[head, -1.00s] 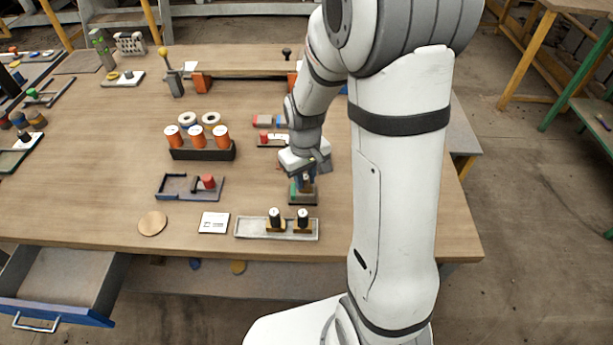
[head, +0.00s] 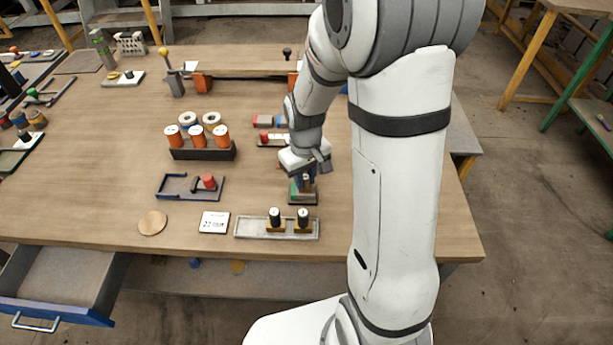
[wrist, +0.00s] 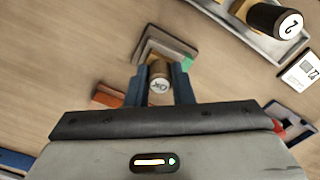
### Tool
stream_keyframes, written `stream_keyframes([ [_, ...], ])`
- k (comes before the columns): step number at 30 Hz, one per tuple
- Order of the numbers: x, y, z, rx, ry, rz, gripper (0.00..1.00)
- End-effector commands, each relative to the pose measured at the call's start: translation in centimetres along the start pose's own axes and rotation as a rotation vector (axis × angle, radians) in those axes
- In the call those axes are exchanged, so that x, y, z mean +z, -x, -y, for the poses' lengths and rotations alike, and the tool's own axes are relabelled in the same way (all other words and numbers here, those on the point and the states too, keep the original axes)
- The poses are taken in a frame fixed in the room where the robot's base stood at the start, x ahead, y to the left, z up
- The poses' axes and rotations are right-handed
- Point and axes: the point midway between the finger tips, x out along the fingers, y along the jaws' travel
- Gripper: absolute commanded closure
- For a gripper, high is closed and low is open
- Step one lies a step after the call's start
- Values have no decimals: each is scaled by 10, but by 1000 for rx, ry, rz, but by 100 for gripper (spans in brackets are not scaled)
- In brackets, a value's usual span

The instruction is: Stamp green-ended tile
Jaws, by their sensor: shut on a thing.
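My gripper (head: 305,180) is shut on a stamp (wrist: 159,84), its blue fingers on both sides of the round handle. The handle's pale top has a dark mark, too small to read surely. Directly below or against it is a grey-brown tile (wrist: 165,48) with a green end (wrist: 188,63), on a dark base; the green end also shows in the head view (head: 295,190). The stamp's lower face is hidden, so I cannot tell whether it touches the tile. Two other black-handled stamps (head: 275,216) (head: 303,216) stand in a pale tray (head: 252,229).
A white card (head: 214,222) and round wooden disc (head: 153,223) lie left of the tray. An open drawer (head: 62,280) juts out front left.

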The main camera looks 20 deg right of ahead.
Motion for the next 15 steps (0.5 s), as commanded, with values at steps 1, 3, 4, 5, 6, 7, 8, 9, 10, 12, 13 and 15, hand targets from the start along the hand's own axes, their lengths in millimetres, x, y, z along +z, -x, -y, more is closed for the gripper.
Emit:
stream_keyframes([
  [1,1,1,0,-1,0,3,93],
  [3,1,6,0,-1,0,3,93],
  [4,1,8,0,-1,0,3,93],
  [5,1,11,0,-1,0,2,93],
  [6,1,14,0,0,0,2,93],
  [7,0,17,0,0,0,1,93],
  [8,0,20,0,0,-1,1,93],
  [9,0,23,0,0,-1,1,93],
  [10,0,26,0,0,-1,1,93],
  [12,0,31,0,0,-1,1,93],
  [13,0,34,0,0,-1,1,93],
  [15,0,39,0,0,-1,1,93],
])
